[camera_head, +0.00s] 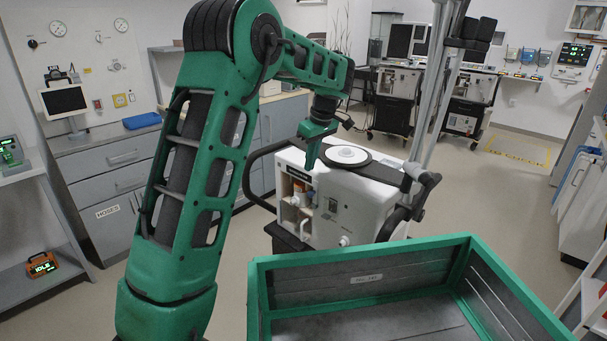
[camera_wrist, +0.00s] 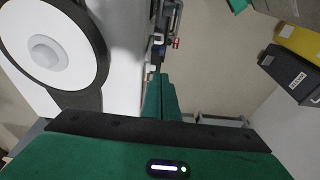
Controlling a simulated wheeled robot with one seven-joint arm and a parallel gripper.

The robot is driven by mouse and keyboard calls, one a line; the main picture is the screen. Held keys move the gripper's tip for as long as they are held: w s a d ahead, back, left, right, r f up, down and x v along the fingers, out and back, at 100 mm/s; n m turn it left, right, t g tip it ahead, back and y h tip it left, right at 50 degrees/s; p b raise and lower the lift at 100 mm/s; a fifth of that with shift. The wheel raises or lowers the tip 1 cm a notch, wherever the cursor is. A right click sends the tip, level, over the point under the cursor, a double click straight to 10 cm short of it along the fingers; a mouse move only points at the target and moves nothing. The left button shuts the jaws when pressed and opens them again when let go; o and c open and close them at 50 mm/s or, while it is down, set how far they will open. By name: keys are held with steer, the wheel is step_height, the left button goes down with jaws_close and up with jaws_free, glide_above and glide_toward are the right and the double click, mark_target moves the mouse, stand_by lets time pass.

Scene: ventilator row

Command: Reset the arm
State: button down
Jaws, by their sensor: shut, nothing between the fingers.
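My green arm rises at the left of the head view and bends over to the right. My gripper (camera_head: 311,163) points down just above and to the left of the white round disc (camera_head: 346,156) on top of the white ventilator-like machine (camera_head: 350,210). Its fingers are together and empty. In the wrist view my gripper's green fingers (camera_wrist: 160,95) lie close together, and the white disc (camera_wrist: 50,50) with its dark rim is at the upper left. I cannot tell the exact gap between the fingertips and the machine.
A green-rimmed grey bin (camera_head: 360,256) stands in front, looking empty where visible. A metal pole (camera_head: 435,90) rises behind the machine. Grey drawers (camera_head: 110,180) with a monitor (camera_head: 64,101) stand left. Equipment carts (camera_head: 395,100) stand at the back. Open floor (camera_head: 500,190) lies to the right.

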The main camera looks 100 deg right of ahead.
steer(key=shift+v, duration=0.95)
steer(key=shift+w, duration=0.15)
steer(key=w+a+r+n+y, duration=0.1)
steer(key=w+a, duration=0.1)
steer(key=w, duration=1.3)
steer(key=w+a+r, duration=0.1)
steer(key=w+a, duration=0.1)
steer(key=w, duration=1.3)
steer(key=w+a, duration=0.6)
steer(key=w, duration=0.3)
steer(key=w+a+n+y, duration=0.1)
steer(key=w+a, duration=0.6)
steer(key=a, duration=0.2)
steer(key=a+f+n, duration=0.1)
steer(key=a+f, duration=0.2)
steer(key=a, duration=0.9)
steer(key=a+f+n+g, duration=0.1)
steer(key=a+f, duration=0.1)
steer(key=a, duration=1.1)
steer(key=shift+f+g, duration=0.3)
steer(key=shift+f, duration=0.1)
